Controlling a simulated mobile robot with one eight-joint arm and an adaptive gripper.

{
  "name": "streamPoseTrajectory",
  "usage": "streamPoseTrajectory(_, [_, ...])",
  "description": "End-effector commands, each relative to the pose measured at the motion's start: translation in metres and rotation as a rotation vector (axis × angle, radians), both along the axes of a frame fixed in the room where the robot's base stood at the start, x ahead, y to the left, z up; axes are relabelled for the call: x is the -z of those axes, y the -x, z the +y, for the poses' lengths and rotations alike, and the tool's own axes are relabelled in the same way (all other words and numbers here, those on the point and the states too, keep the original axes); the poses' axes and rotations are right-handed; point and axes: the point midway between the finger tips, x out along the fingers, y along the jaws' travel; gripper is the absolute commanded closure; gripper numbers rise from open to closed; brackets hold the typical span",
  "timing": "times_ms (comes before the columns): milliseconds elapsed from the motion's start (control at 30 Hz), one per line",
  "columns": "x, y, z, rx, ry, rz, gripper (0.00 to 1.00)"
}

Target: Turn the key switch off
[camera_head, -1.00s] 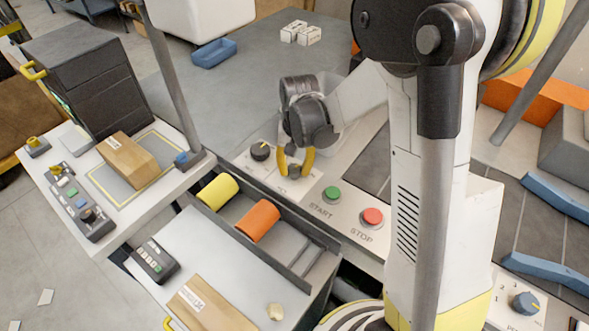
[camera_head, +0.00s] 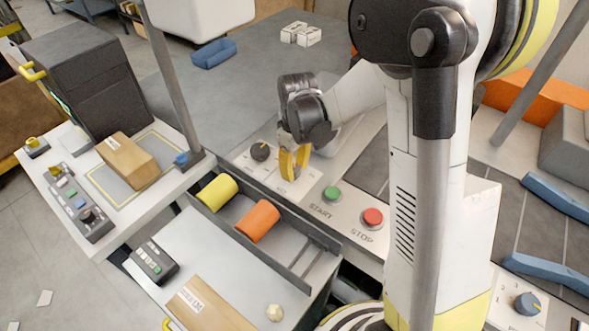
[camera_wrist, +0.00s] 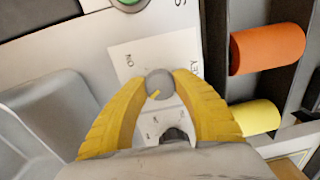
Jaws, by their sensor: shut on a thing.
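The key switch (camera_wrist: 159,84) is a round grey part with a small yellow mark, set on a light label plate (camera_wrist: 126,61) with "ON" and "KEY" lettering. In the wrist view it sits between the yellow fingertips of my gripper (camera_wrist: 160,80), which is shut on it from both sides. In the head view my gripper (camera_head: 294,164) points down at the panel, and its yellow fingers and wrist hide the switch. Part of the label's lettering is hidden by the gripper in the wrist view.
A black knob (camera_head: 260,151) stands left of my gripper. A green START button (camera_head: 332,193) and a red STOP button (camera_head: 372,217) are to its right. An orange roller (camera_head: 257,221) and a yellow roller (camera_head: 217,191) lie in front.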

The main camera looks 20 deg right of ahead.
Motion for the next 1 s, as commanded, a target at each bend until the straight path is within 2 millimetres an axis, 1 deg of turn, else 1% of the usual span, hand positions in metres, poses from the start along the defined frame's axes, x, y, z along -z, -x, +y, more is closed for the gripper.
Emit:
streamPoseTrajectory(200, [0.0004, 0.0002, -0.0002, -0.117, 0.0, 0.0, 0.98])
streamPoseTrajectory(400, [0.0004, 0.0002, -0.0002, -0.175, 0.001, 0.001, 0.98])
streamPoseTrajectory(933, [0.0004, 0.0004, -0.0003, -0.196, 0.001, 0.001, 0.98])
streamPoseTrajectory(967, [0.0004, 0.0004, -0.0003, -0.196, 0.001, 0.001, 0.62])
streamPoseTrajectory(1000, [0.0004, 0.0004, -0.0003, -0.196, 0.001, 0.001, 0.5])
